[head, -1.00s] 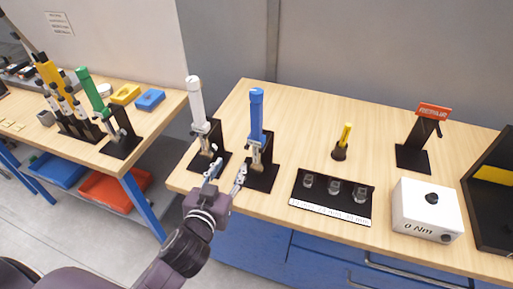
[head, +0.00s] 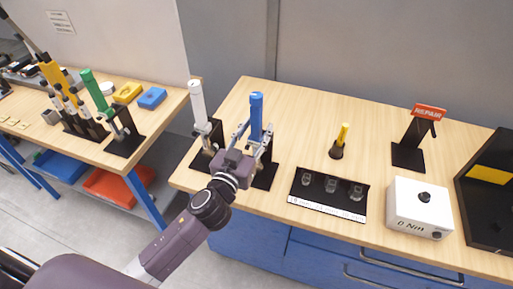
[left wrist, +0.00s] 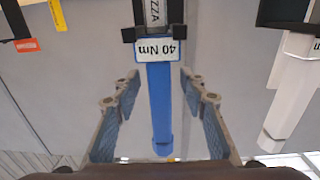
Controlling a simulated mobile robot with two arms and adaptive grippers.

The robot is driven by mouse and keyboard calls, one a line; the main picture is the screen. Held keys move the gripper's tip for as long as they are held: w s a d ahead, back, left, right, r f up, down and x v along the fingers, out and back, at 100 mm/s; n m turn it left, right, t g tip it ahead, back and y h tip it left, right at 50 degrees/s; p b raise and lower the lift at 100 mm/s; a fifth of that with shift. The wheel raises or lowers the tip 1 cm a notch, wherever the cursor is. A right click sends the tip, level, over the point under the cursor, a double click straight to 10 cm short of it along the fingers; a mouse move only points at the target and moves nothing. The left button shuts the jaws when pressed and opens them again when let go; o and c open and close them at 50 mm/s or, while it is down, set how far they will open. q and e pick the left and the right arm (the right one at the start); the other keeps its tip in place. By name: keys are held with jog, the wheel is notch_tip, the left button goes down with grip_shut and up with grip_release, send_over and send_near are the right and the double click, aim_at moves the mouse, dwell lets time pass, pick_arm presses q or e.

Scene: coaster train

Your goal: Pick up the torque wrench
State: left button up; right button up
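A blue-handled torque wrench (head: 256,115) stands upright in a black stand on the right-hand workbench. The left wrist view, upside down, shows its blue handle (left wrist: 160,105) and a label reading 40 Nm. My left gripper (head: 253,134) is at the blue handle, fingers open. In the left wrist view its fingers (left wrist: 160,84) lie on either side of the handle with gaps, not touching it. A white torque wrench (head: 197,103) stands in its own stand to the left; it also shows in the left wrist view (left wrist: 291,90). My right gripper is not in view.
On the same bench (head: 300,110) are a black tray of sockets (head: 328,204), a yellow-handled tool (head: 342,137), a red REPAIR stand (head: 430,112) and a white 0 Nm box (head: 420,206). A green-handled wrench (head: 96,92) stands on the left bench.

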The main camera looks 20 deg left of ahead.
pick_arm(q)
jog(key=shift+w, duration=0.2)
grip_shut()
dwell(0.4)
jog(key=shift+r, duration=0.15)
